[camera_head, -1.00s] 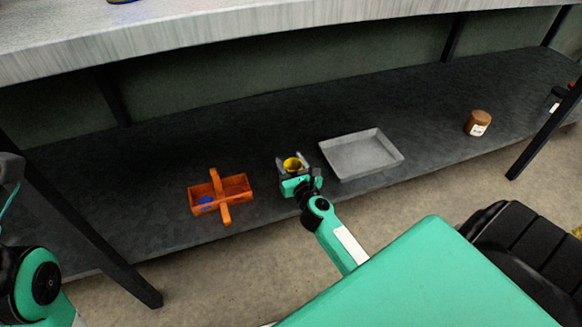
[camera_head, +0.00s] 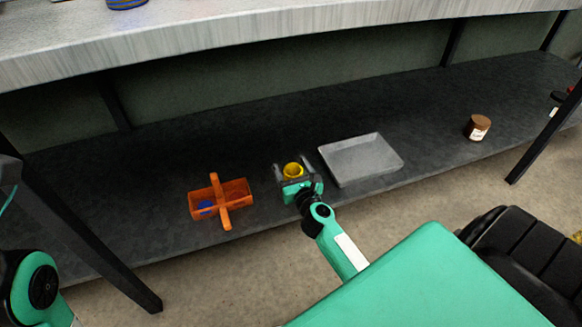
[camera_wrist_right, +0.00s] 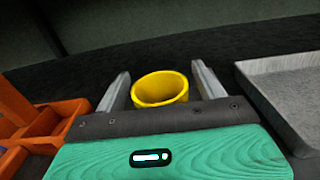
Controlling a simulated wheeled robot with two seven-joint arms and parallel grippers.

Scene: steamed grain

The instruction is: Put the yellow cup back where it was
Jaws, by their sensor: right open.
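The yellow cup (camera_head: 293,170) stands upright on the dark lower shelf, between the orange basket and the grey tray. It also shows in the right wrist view (camera_wrist_right: 160,89), with its open mouth facing up. My right gripper (camera_head: 292,164) is open, with one finger on each side of the cup. In the right wrist view a gap shows between the cup and each finger. The palm hides the cup's lower part. My left arm shows at the left edge, but its gripper is out of view.
The orange basket (camera_head: 235,193) with a blue item (camera_head: 205,207) inside is left of the cup. The grey tray (camera_head: 361,160) is close on its right. A brown jar (camera_head: 478,127) stands farther right. The upper counter (camera_head: 250,40) overhangs the shelf. The shelf behind the cup is clear.

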